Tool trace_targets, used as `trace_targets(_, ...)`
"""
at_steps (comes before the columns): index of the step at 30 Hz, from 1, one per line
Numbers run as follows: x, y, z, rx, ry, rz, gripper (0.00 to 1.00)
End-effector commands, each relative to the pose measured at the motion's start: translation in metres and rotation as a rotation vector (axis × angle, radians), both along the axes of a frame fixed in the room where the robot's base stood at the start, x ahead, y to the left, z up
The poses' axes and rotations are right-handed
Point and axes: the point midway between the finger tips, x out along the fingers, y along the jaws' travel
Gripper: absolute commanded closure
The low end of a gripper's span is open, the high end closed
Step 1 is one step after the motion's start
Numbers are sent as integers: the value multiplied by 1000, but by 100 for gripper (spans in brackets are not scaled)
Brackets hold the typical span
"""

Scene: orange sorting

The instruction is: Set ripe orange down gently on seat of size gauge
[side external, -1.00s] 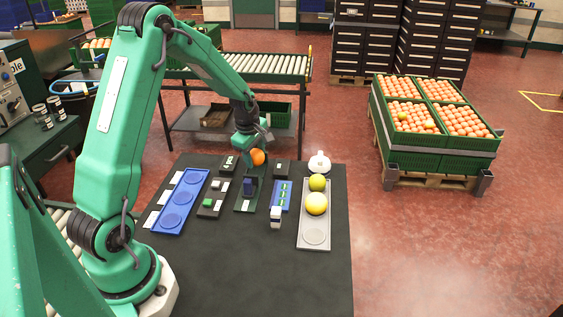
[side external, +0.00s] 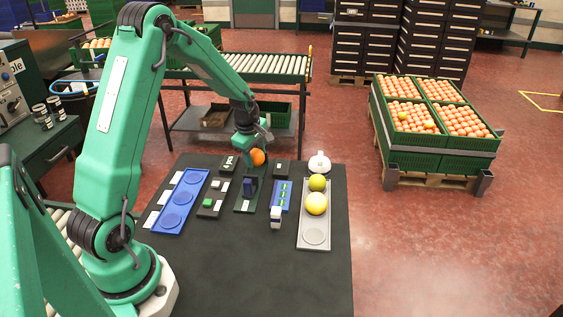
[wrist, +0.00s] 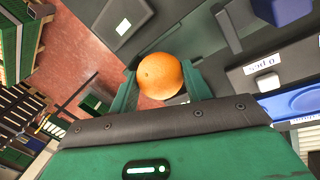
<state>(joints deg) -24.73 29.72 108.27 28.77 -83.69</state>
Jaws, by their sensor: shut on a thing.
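The ripe orange (side external: 257,157) is held between the fingers of my gripper (side external: 250,151), over the back middle of the dark table. In the wrist view the orange (wrist: 160,75) sits between the two green fingertips of my gripper (wrist: 158,84). The size gauge (side external: 247,196) appears to be the dark green stand with a blue block, just below and in front of the orange. In the side view the orange looks close above its back end. I cannot tell whether the orange touches the seat.
A blue tray (side external: 163,222) with round recesses lies to the left. Small dark blocks stand close around the gauge. The front of the table (side external: 260,275) is clear.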

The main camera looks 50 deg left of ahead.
Motion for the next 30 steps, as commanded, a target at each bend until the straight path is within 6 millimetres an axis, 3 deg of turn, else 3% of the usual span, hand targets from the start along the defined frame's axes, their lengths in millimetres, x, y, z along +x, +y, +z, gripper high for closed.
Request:
trace_targets(1,0,-4,-13,-5,11,-9,76)
trace_targets(12,0,-5,-13,-5,11,-13,76)
trace_targets(13,0,-5,-13,-5,11,-13,48)
trace_targets(15,0,-5,-13,-5,11,-13,34)
trace_targets(16,0,-5,-13,-5,12,-14,34)
trace_targets(17,0,-5,-13,-5,12,-14,48)
trace_targets(18,0,-5,-13,-5,12,-14,43)
trace_targets(30,0,-5,-7,-4,12,-15,42)
